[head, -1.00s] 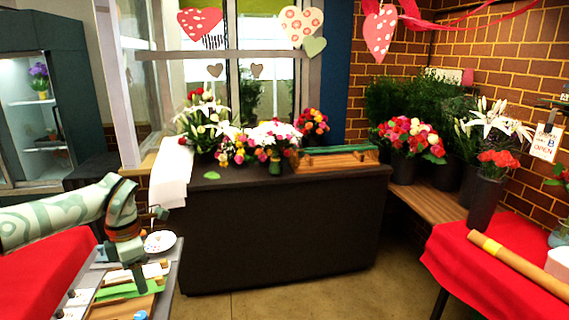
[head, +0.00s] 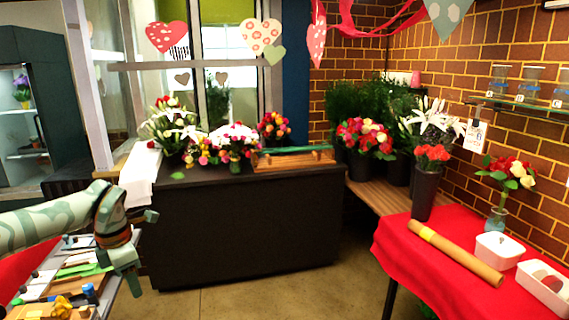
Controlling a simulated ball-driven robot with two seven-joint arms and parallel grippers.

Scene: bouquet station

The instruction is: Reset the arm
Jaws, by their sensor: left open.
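My left gripper (head: 134,282) hangs at the lower left of the head view, at the end of my patterned green arm (head: 40,226). It points down beside the right edge of a small work table (head: 112,290). Its fingers are small in the picture, and I see nothing held between them. My right gripper is out of the picture.
A dark counter (head: 235,235) with flower arrangements stands ahead. On the right, a red-draped table (head: 400,255) holds a brown paper roll (head: 455,252), a dark vase (head: 425,193) with red flowers, a glass vase (head: 496,218) and white containers (head: 499,246). Floor between the tables is clear.

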